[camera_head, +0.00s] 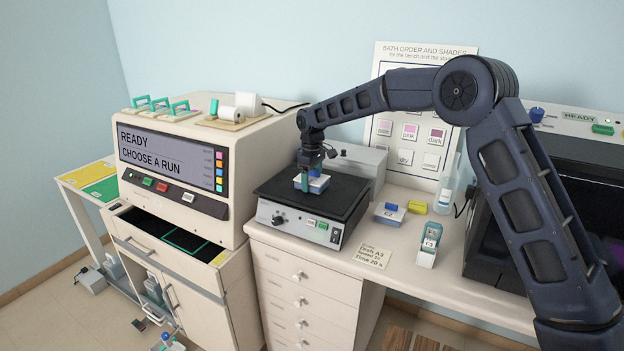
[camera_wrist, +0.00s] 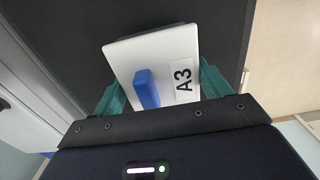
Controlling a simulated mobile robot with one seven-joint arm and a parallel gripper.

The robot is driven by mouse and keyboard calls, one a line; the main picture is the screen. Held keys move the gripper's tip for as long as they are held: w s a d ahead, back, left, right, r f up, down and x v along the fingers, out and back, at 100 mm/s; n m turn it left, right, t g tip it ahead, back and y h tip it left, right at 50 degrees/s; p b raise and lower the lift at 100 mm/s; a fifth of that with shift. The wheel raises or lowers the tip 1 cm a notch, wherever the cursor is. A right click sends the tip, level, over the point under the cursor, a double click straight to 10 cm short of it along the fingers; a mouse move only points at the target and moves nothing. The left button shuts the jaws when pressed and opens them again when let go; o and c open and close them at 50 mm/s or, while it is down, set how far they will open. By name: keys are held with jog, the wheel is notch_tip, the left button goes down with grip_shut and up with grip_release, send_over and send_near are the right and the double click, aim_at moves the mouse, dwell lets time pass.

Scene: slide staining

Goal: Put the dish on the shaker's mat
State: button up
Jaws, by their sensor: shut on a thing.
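The dish (camera_wrist: 178,62) has a white lid with a blue handle and an A3 label in the wrist view. In the head view the dish (camera_head: 318,184) shows white and blue over the black mat. My gripper (camera_wrist: 160,85) has its teal fingers shut on opposite sides of the dish. In the head view my gripper (camera_head: 307,180) points down over the shaker and partly hides the dish. The shaker (camera_head: 300,224) has a flat black mat (camera_head: 335,200) on top. The dish is at or just above the mat; I cannot tell whether it touches.
Right of the shaker, the bench holds a blue-and-white dish (camera_head: 389,214), a yellow item (camera_head: 416,207) and a teal-and-white container (camera_head: 429,246). A note (camera_head: 370,257) lies at the front edge. A large machine (camera_head: 175,150) stands close on the left. The mat around the dish is clear.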

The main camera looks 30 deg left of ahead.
aim_at(313, 177)
jog(key=shift+f, duration=0.15)
jog(key=o, duration=1.1)
notch_tip(313, 177, up, 12)
jog(key=shift+r, duration=0.2)
jog(key=shift+d, duration=0.1)
